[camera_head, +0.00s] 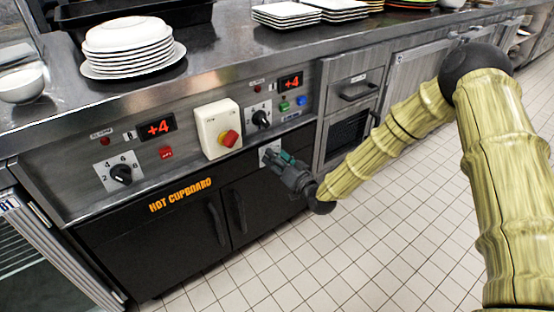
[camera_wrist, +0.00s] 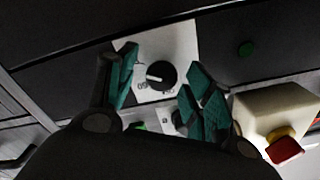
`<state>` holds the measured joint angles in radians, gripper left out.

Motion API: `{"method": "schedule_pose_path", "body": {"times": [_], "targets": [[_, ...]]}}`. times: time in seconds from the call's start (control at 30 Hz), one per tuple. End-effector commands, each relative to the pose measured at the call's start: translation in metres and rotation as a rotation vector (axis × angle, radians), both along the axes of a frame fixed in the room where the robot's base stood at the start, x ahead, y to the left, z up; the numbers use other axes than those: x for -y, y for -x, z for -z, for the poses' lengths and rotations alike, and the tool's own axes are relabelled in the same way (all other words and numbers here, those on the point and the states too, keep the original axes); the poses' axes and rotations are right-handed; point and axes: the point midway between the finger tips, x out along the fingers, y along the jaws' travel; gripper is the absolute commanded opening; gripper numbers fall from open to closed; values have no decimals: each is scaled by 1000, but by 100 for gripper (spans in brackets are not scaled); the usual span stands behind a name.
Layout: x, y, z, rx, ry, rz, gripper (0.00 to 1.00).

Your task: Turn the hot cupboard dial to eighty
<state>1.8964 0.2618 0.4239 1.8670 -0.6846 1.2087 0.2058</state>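A black round dial (camera_wrist: 161,75) with a white pointer line sits on a white plate (camera_wrist: 178,40) in the wrist view. The pointer points left, beside a printed number that looks like 60 upside down; other marks are hard to read. In the head view the white plate (camera_head: 268,150) shows on the black hot cupboard front, its dial mostly hidden by my gripper (camera_head: 285,165). My gripper is open, its teal fingers (camera_wrist: 160,66) apart on either side of the dial. I cannot tell whether they touch it. The orange HOT CUPBOARD lettering (camera_head: 180,195) is further left.
A red-and-yellow switch on a cream box (camera_head: 214,128) stands out left of my gripper. Other black dials (camera_head: 121,173) (camera_head: 260,118) are on the steel panel. Cupboard handles (camera_head: 216,222) stick out below. Plates (camera_head: 128,45) are stacked on the counter. The tiled floor at right is clear.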

Motion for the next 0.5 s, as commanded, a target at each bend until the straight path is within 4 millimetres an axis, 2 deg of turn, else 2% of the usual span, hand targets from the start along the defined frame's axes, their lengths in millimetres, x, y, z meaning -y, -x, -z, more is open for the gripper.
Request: {"method": "schedule_pose_path", "body": {"times": [0.27,0.5], "targets": [[5,8,1,-2,0,-1,51],[29,38,0,-2,0,0,51]]}}
